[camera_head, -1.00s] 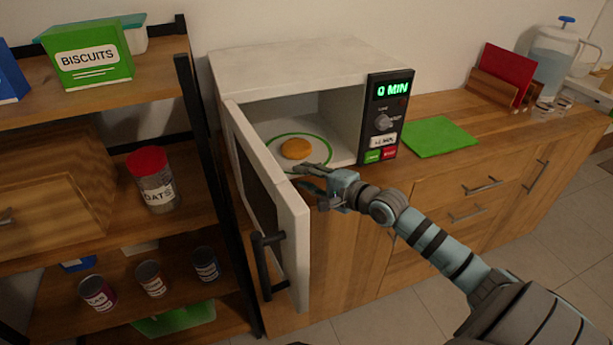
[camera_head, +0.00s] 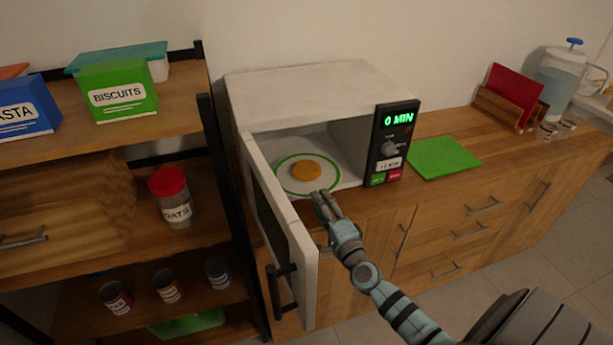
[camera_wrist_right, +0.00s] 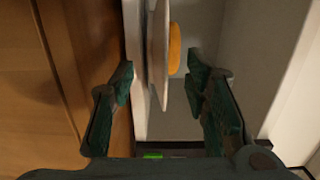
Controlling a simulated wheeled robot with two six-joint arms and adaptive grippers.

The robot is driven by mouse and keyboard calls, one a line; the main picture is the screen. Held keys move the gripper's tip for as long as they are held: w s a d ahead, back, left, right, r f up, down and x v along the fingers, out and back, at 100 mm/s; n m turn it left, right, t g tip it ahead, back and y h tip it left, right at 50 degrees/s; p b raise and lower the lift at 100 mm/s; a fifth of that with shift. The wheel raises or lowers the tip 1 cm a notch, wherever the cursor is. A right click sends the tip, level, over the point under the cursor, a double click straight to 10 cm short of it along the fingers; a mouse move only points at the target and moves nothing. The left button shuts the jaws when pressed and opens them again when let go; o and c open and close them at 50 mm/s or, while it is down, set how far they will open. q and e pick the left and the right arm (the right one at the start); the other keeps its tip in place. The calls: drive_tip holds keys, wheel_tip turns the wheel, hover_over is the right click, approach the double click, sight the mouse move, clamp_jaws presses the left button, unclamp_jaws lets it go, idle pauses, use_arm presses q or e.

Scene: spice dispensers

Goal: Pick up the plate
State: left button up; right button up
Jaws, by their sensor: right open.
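The white plate (camera_head: 289,180) with a green ring lies flat inside the open microwave (camera_head: 310,85). A round orange-brown food item (camera_head: 306,170) sits on it. My right gripper (camera_head: 322,194) is open at the front of the microwave, at the plate's near edge, pointing inward. In the right wrist view, the plate (camera_wrist_right: 158,50) shows edge-on between the two spread fingers (camera_wrist_right: 160,80), with the food (camera_wrist_right: 174,48) on its right. I cannot tell whether a finger touches the plate. My left gripper is not in view.
The open microwave door (camera_head: 285,225) stands left of my right gripper. The control panel (camera_head: 394,145) is to its right, showing 0 MIN. A green mat (camera_head: 444,158) lies on the counter. Shelves with boxes and jars stand at left.

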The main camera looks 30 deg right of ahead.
sight(330, 178)
drive_tip(key=w, duration=0.1)
drive_tip(key=w+d+b, duration=0.1)
drive_tip(key=w, duration=0.1)
drive_tip(key=w+b, duration=0.1)
drive_tip(key=w, duration=0.1)
drive_tip(key=shift+d+f, duration=0.3)
drive_tip(key=shift+d, duration=0.05)
drive_tip(key=shift+w, duration=0.25)
drive_tip(key=shift+r, duration=0.1)
clamp_jaws()
